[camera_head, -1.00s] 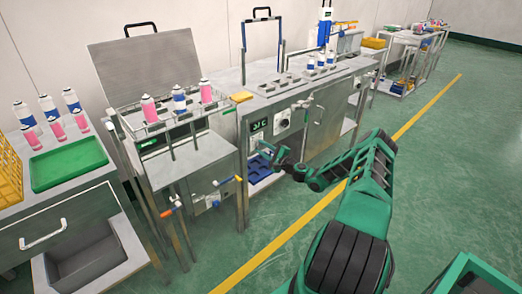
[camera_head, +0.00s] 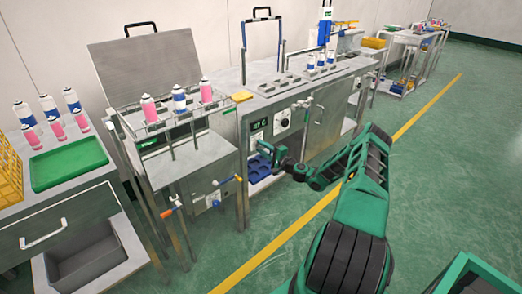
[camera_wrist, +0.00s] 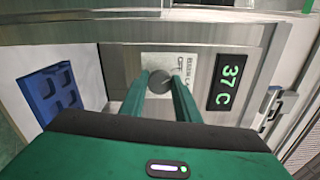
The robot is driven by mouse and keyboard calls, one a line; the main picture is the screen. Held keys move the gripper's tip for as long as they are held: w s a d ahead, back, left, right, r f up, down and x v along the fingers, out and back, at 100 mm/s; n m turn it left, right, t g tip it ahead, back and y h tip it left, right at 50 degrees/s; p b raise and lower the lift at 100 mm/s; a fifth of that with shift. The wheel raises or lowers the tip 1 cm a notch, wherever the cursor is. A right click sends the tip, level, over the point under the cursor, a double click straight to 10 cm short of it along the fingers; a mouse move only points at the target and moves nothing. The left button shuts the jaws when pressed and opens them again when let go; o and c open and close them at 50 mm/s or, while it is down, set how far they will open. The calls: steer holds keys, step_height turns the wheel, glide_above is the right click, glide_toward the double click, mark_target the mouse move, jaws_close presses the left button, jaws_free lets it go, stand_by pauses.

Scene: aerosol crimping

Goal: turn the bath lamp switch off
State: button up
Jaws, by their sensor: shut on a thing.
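The bath lamp switch (camera_wrist: 160,80) is a small dark round knob on a pale label plate (camera_wrist: 181,64) on the steel front panel. The label's lettering is partly covered by my fingers. My gripper (camera_wrist: 160,83) has its two green fingers on either side of the knob, shut on it. In the head view my gripper (camera_head: 266,152) is at the panel below the display and hides the switch. The knob's pointing direction is too unclear to tell.
A black display (camera_wrist: 230,82) reads 37 C in green beside the label. A blue tray (camera_wrist: 51,94) lies in the open bay close to my gripper. Cans (camera_head: 179,99) stand in a rack to the left.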

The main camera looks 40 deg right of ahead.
steer(key=shift+a+f, duration=0.15)
steer(key=shift+f, duration=0.1)
steer(key=o, duration=1)
steer(key=shift+o, duration=0.2)
steer(key=shift+r, duration=0.1)
steer(key=s+d, duration=0.1)
steer(key=s, duration=0.9)
steer(key=shift+s+d, duration=0.2)
steer(key=shift+s, duration=0.15)
